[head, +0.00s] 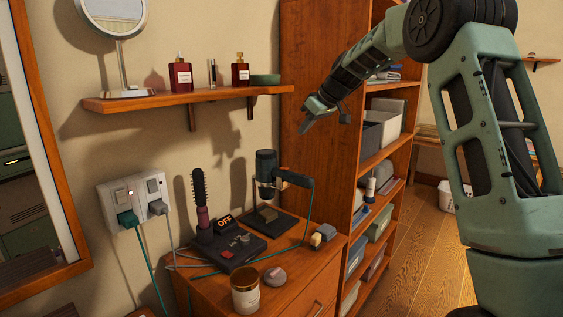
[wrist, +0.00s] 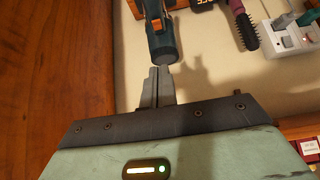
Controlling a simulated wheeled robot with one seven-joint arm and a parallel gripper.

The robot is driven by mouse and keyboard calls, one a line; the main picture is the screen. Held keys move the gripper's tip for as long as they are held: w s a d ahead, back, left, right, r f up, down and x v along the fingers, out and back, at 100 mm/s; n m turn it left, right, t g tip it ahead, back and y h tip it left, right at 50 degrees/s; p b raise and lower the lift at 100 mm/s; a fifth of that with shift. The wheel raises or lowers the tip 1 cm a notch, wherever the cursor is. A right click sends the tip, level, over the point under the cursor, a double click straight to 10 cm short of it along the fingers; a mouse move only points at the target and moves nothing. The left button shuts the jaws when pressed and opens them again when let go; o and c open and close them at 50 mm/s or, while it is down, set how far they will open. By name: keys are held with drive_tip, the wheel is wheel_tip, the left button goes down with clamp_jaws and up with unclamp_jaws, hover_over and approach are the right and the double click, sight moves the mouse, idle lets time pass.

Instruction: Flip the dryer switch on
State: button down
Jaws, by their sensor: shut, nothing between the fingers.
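The hair dryer (head: 265,168), dark with a teal part, rests in a stand on the wooden cabinet top. A teal cord runs down from it. In the wrist view the dryer (wrist: 163,38) appears beyond my fingertips; contact cannot be told there. A dark base (head: 228,246) with small red parts carries a sign reading OFF (head: 224,221). A white wall outlet (head: 110,205) has two rocker switches, the left one (head: 134,192) and the right one (head: 152,185). My gripper (head: 305,126) is shut and empty, raised above and right of the dryer; its fingers also show in the wrist view (wrist: 160,82).
A round brush (head: 200,198) stands upright left of the dryer. A teal plug (head: 128,219) and a grey plug (head: 157,207) sit in the outlet. A shelf (head: 180,97) with red bottles overhangs the cabinet. A jar (head: 245,289) stands in front. A tall bookcase (head: 315,190) rises right.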

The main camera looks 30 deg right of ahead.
drive_tip(key=shift+a, duration=0.1)
drive_tip(key=p, duration=0.4)
hover_over(284, 168)
drive_tip(key=s, duration=0.1)
drive_tip(key=f, duration=0.7)
drive_tip(key=shift+s+d+f, duration=0.2)
drive_tip(key=shift+d+f, duration=0.2)
drive_tip(key=f, duration=0.2)
drive_tip(key=f+p, duration=0.1)
drive_tip(key=shift+s+d+f, duration=0.1)
drive_tip(key=shift+s, duration=0.15)
drive_tip(key=shift+f, duration=0.45)
